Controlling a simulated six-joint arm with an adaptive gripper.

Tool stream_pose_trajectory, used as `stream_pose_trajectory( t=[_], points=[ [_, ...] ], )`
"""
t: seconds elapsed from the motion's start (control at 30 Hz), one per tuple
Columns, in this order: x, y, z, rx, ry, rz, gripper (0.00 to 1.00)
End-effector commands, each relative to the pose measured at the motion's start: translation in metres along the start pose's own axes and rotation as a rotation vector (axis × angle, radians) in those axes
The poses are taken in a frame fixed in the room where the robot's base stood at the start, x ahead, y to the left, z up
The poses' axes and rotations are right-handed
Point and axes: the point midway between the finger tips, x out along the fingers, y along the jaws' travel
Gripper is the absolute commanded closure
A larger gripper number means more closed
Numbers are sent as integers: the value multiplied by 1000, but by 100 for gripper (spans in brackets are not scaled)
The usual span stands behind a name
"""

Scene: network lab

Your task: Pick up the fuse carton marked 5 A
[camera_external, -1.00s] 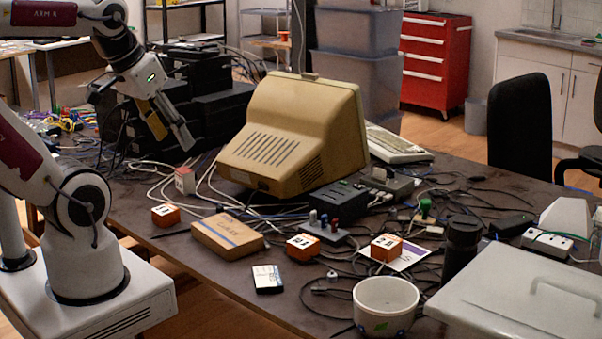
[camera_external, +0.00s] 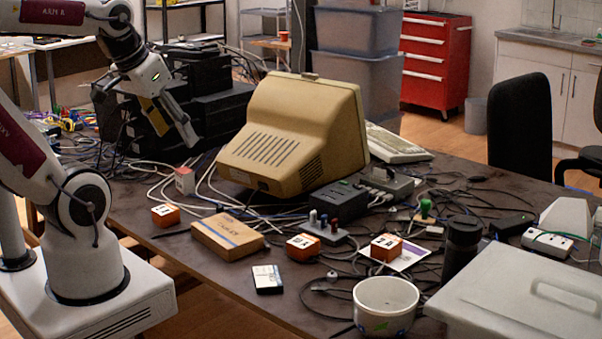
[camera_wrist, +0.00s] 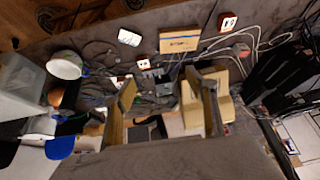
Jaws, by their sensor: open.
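Small orange cartons with white, dark-marked tops stand on the dark table: one at the left (camera_external: 165,216), one in the middle (camera_external: 303,247) and one farther right (camera_external: 386,248) on a white sheet. Their markings are too small to read surely, so I cannot tell which says 5 A. My gripper (camera_external: 177,136) is open and empty, high above the table's left part, left of the beige monitor. In the wrist view, my gripper (camera_wrist: 168,88) shows its fingers spread wide, with one carton (camera_wrist: 228,22) at upper right and another (camera_wrist: 143,64) above the left finger.
A cardboard box (camera_external: 227,237) lies between the left and middle cartons. A reddish-white cube (camera_external: 185,180) stands behind among cables. The beige monitor (camera_external: 295,135), white bowl (camera_external: 385,307), black cylinder (camera_external: 461,245) and grey lidded bin (camera_external: 520,300) crowd the table. A white-and-black card (camera_external: 267,279) lies in front.

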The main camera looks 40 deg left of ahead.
Motion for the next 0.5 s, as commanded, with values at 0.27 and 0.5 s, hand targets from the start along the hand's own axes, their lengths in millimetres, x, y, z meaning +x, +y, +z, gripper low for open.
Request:
stream_pose_trajectory(
  t=[0.27, 0.5],
  points=[
    [28, -44, -39, 5, 39, -109, 43],
    [57, -89, -72, 34, 77, -200, 43]
  ],
)
